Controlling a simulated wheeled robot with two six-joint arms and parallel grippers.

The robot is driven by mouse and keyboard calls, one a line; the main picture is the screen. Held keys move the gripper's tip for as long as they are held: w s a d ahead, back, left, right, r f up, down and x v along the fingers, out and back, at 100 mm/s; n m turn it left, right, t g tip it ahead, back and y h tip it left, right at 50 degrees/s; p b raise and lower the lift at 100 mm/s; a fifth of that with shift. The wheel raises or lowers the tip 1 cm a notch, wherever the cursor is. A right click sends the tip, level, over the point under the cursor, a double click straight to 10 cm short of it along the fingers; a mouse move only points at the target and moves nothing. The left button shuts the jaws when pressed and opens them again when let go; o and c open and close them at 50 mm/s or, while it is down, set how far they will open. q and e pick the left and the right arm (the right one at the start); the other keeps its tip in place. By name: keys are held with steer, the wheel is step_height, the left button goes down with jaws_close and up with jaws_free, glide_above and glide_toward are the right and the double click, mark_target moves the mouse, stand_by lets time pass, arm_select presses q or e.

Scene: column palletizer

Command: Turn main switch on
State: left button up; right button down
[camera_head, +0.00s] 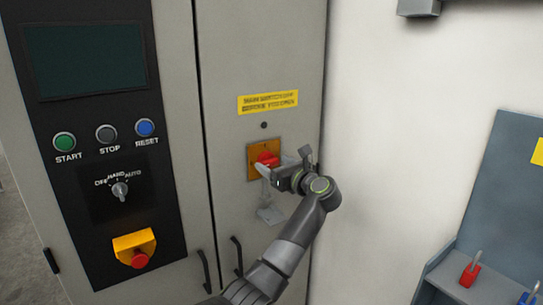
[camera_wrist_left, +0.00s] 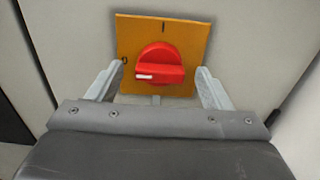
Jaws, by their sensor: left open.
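The main switch is a red rotary knob (camera_head: 268,159) on a square orange-yellow plate (camera_head: 252,152) on the grey cabinet door. In the left wrist view the red knob (camera_wrist_left: 158,64) has its grip bar lying level, with its white mark at the left end, toward a dark mark on the plate (camera_wrist_left: 190,35). Another mark is at the plate's top. My left gripper (camera_head: 283,161) is at the switch, partly covering it. In the left wrist view its open fingers (camera_wrist_left: 159,76) stand on either side of the knob, with gaps. My right gripper is not in view.
A yellow label (camera_head: 268,103) is above the switch. To the left is a black panel with several buttons, a selector (camera_head: 120,190) and a red emergency stop (camera_head: 139,259). Door handles (camera_head: 236,257) are below. A grey rack with a red padlock (camera_head: 469,273) stands right.

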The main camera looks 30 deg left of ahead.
arm_select(q)
steer(key=shift+x, duration=1.2)
steer(key=c, duration=1)
steer(key=shift+o, duration=0.2)
